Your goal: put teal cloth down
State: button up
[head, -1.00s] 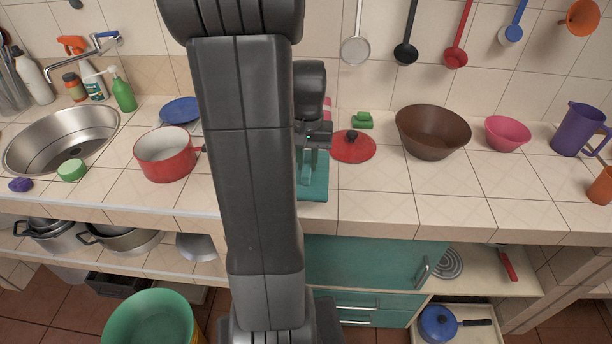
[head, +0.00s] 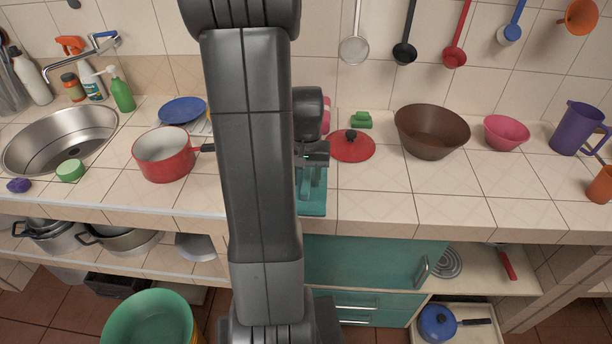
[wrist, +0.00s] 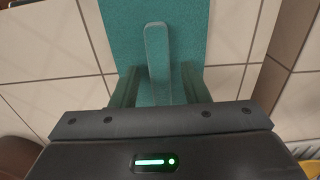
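The teal cloth (head: 312,209) lies flat near the front of the counter, just right of my arm. In the wrist view the cloth (wrist: 120,30) fills the upper middle, with a raised teal strip (wrist: 157,60) standing along it. My gripper (head: 312,182) is low over the cloth. In the wrist view my gripper's fingers (wrist: 158,85) stand on either side of the strip, with narrow gaps showing between them and it. Part of the cloth is hidden by my gripper and arm.
A red lid (head: 352,146) lies behind and right of the cloth. A red pot (head: 164,155) stands left of my arm. A brown bowl (head: 431,132) and a pink bowl (head: 506,133) stand further right. The counter right of the cloth is clear.

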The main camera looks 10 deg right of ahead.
aim_at(306, 180)
notch_tip(306, 180, up, 12)
jog(key=shift+r, duration=0.2)
dwell(0.5)
notch_tip(306, 180, down, 12)
jog(key=shift+r+p, duration=0.1)
jog(key=shift+p, duration=0.2)
jog(key=shift+r, duration=1.55)
jog(key=shift+f, duration=0.1)
